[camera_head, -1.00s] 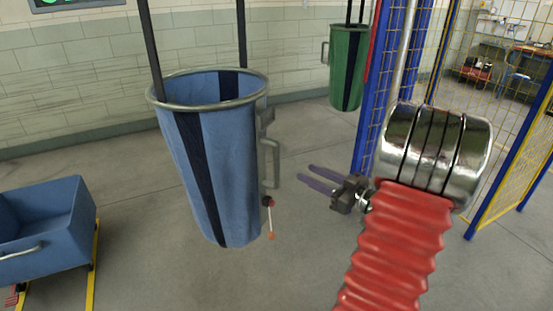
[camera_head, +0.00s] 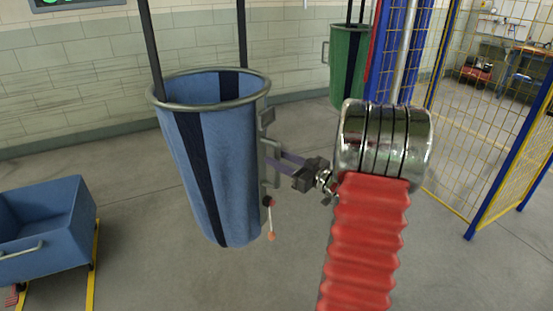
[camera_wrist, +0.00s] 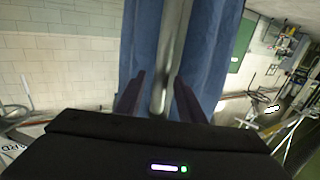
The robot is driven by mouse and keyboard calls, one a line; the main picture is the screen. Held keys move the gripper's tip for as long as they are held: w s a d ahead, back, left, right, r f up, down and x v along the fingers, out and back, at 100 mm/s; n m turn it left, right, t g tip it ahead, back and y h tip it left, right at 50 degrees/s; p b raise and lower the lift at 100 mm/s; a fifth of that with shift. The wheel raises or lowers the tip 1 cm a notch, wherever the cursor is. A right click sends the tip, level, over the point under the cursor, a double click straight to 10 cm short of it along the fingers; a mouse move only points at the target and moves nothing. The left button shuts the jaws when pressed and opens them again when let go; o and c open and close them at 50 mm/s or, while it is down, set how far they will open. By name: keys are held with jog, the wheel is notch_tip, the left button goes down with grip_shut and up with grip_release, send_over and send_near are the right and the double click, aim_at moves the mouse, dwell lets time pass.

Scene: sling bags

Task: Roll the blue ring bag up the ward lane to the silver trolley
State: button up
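The blue ring bag (camera_head: 214,150) hangs by dark straps in the head view, its metal rim open at the top. A grey handle (camera_head: 264,170) is on its right side, with a small red-tipped lever below. My gripper (camera_head: 281,163) is at this handle, coming from the right. In the wrist view, the two purple fingers of my gripper (camera_wrist: 158,88) stand apart on either side of the upright handle bar (camera_wrist: 168,62). Gaps show between fingers and bar. The blue bag cloth (camera_wrist: 210,55) is behind. I cannot make out a silver trolley.
A green bag (camera_head: 347,65) hangs at the back. Blue posts and yellow mesh panels (camera_head: 500,190) stand at the right. A blue cart (camera_head: 45,230) sits by yellow floor rails at the left. The floor (camera_head: 140,205) between cart and blue bag is clear.

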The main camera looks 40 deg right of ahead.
jog(key=shift+w, duration=0.55)
jog(key=shift+c, duration=0.6)
grip_shut()
jog(key=shift+a, duration=0.15)
